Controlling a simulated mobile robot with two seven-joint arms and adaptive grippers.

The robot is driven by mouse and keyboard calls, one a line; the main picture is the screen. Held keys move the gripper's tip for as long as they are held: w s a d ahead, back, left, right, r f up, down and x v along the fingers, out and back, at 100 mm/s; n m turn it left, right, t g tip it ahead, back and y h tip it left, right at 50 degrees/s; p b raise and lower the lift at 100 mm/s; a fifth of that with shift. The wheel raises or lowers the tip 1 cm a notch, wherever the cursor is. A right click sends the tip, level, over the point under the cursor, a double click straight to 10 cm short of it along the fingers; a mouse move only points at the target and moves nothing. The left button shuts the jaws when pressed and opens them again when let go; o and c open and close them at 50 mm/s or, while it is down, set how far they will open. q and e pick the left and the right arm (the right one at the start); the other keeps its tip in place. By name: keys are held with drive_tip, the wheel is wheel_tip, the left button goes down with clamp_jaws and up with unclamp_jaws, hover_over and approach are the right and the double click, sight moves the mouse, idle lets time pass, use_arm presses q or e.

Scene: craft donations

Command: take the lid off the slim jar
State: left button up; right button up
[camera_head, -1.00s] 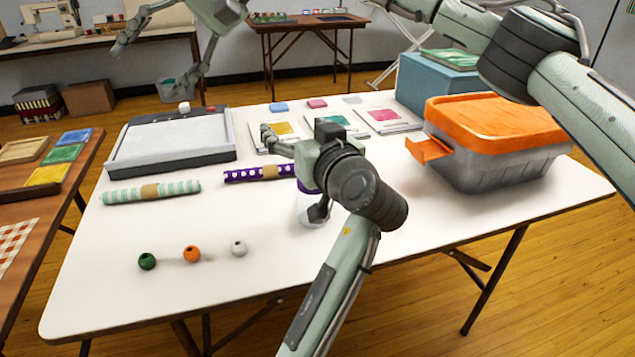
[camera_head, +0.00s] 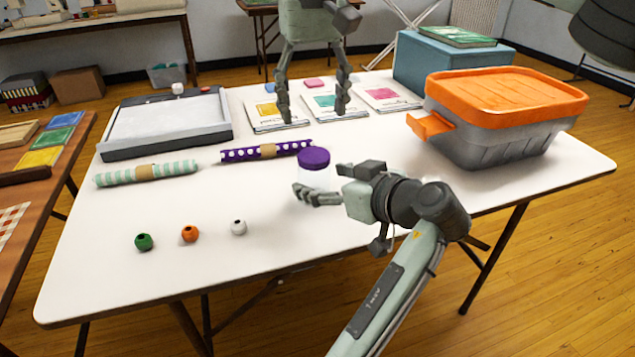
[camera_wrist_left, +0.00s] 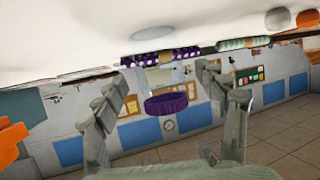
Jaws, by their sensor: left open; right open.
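The slim jar (camera_head: 313,176) stands upright on the white table, with a round purple lid (camera_head: 314,157) on top. Its body looks pale and see-through. My left gripper (camera_head: 319,184) is open and empty, just right of and in front of the jar, its fingers level with the jar's body below the lid. In the left wrist view, which looks upside down, the purple lid (camera_wrist_left: 166,103) shows between the spread fingers of my left gripper (camera_wrist_left: 160,76). My right gripper (camera_head: 313,104) is open and points down behind the jar, over the flat packets.
A purple dotted roll (camera_head: 235,155) and a green striped roll (camera_head: 115,177) lie left of the jar. Several beads, such as the white one (camera_head: 238,227), sit in front. A grey bin with an orange lid (camera_head: 505,95) stands right.

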sight(322, 180)
use_arm(q)
drive_tip(key=shift+x, duration=1.85)
